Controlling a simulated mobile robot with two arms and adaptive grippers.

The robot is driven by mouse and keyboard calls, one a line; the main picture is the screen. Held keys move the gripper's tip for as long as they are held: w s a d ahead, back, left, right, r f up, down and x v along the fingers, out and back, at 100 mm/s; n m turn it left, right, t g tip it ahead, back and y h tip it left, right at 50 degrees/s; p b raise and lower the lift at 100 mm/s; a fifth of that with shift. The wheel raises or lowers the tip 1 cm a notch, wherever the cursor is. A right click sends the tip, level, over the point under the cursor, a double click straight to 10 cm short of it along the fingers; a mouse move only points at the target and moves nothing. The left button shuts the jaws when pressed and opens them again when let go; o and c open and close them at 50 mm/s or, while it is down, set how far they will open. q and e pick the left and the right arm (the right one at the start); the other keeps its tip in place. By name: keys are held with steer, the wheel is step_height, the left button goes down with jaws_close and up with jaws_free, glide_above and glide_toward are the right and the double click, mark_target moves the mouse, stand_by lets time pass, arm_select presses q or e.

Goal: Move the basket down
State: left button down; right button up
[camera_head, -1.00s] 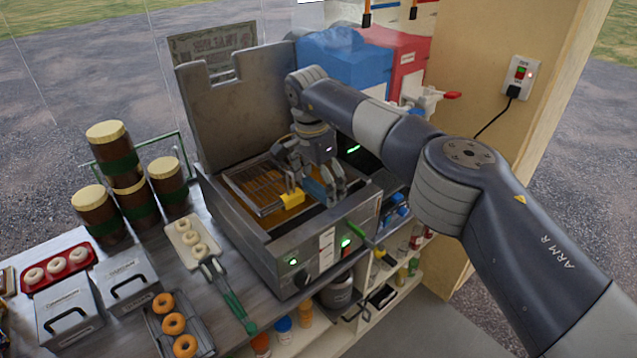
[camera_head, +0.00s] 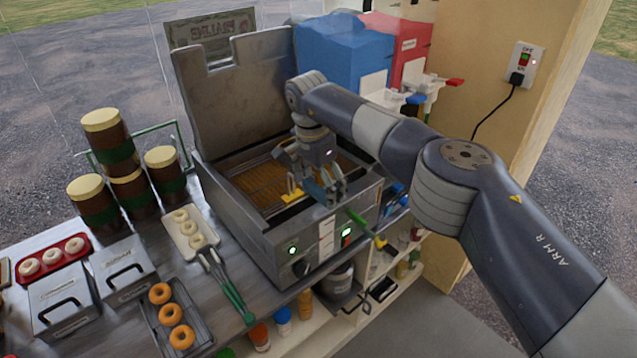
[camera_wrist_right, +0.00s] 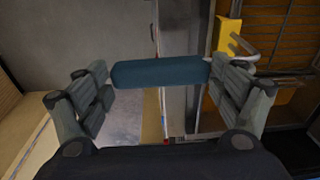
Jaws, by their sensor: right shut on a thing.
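The fryer (camera_head: 285,235) is a grey metal box with its lid raised at the back. The wire basket (camera_head: 268,180) sits in the fryer's opening over golden-brown oil. A yellow piece (camera_head: 292,196) at the basket's front also shows in the right wrist view (camera_wrist_right: 227,35). My right gripper (camera_head: 326,190) is at the fryer's front rim, shut on the basket's blue handle (camera_wrist_right: 160,72), which spans between its two fingers in the right wrist view. Whether the basket touches the oil is hard to tell. My left gripper is not in view.
A tray of browned doughnuts (camera_head: 178,325) lies at the front. Blue (camera_head: 342,60) and red (camera_head: 398,50) dispensers stand behind my right arm.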

mark_target(319, 200)
steer(key=shift+f+b, duration=1.5)
steer(key=shift+f, duration=0.65)
steer(key=o, duration=1.6)
steer(key=shift+c, duration=0.2)
steer(key=shift+s, duration=0.1)
step_height(319, 200, up, 12)
steer(key=s+a, duration=0.1)
